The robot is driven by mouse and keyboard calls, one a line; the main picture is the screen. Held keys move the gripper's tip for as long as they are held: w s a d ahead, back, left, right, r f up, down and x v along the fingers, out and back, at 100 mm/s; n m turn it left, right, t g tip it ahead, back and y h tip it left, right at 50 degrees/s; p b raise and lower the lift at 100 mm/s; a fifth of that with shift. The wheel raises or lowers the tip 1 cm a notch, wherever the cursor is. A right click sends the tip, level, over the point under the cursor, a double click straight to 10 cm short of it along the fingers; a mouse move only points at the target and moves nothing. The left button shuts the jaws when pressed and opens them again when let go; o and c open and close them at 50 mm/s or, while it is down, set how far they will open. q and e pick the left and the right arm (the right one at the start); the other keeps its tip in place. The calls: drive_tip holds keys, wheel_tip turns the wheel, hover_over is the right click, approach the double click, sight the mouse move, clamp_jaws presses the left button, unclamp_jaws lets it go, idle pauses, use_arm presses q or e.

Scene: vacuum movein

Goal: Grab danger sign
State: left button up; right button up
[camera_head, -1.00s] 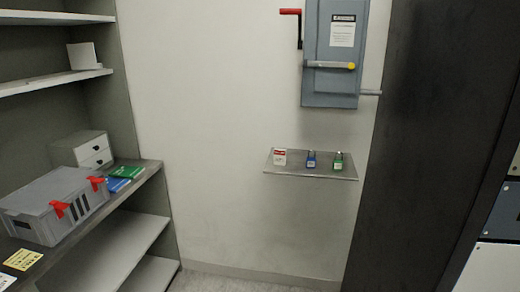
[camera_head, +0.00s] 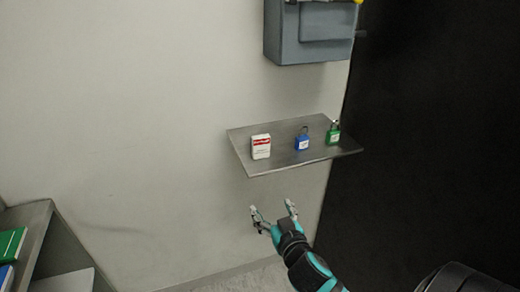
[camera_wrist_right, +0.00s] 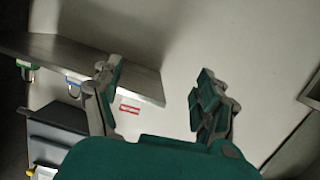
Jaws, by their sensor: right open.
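The danger sign (camera_head: 261,146) is a small white tag with a red top band. It stands at the left end of a small grey wall shelf (camera_head: 285,160). In the right wrist view the danger sign (camera_wrist_right: 130,108) shows near the shelf edge (camera_wrist_right: 148,85), between the fingers and closer to the left one. My right gripper (camera_head: 272,207) is open and empty, in front of and below the shelf in the head view. Its two fingers (camera_wrist_right: 160,72) are spread wide in the wrist view. My left gripper is out of view.
A blue padlock (camera_head: 302,142) and a green padlock (camera_head: 333,134) stand to the right of the sign. A grey electrical box (camera_head: 312,45) hangs above. A dark panel (camera_head: 430,130) stands at right. A storage shelf (camera_head: 35,225) is at lower left.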

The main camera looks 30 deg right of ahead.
wheel_tip(320, 180, up, 12)
drive_tip(key=s+m+t+h, duration=0.1)
drive_tip(key=s+t, duration=0.1)
drive_tip(key=p, duration=0.3)
approach(262, 144)
drive_tip(key=x, duration=0.5)
drive_tip(key=shift+w+f, duration=0.15)
drive_tip(key=shift+w, duration=0.1)
drive_tip(key=p+x, duration=0.2)
drive_tip(key=x, duration=0.3)
drive_tip(key=shift+w+d+r, duration=0.1)
drive_tip(key=shift+d+r, duration=0.05)
drive_tip(key=shift+r, duration=0.1)
drive_tip(key=shift+w+f, duration=0.15)
drive_tip(key=shift+w, duration=0.05)
drive_tip(key=shift+s, duration=0.1)
drive_tip(key=shift+c, duration=0.5)
drive_tip(key=c, duration=0.9)
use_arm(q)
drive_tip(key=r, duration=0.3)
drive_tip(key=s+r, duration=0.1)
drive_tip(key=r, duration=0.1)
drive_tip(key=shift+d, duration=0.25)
use_arm(e)
drive_tip(key=shift+c, duration=0.3)
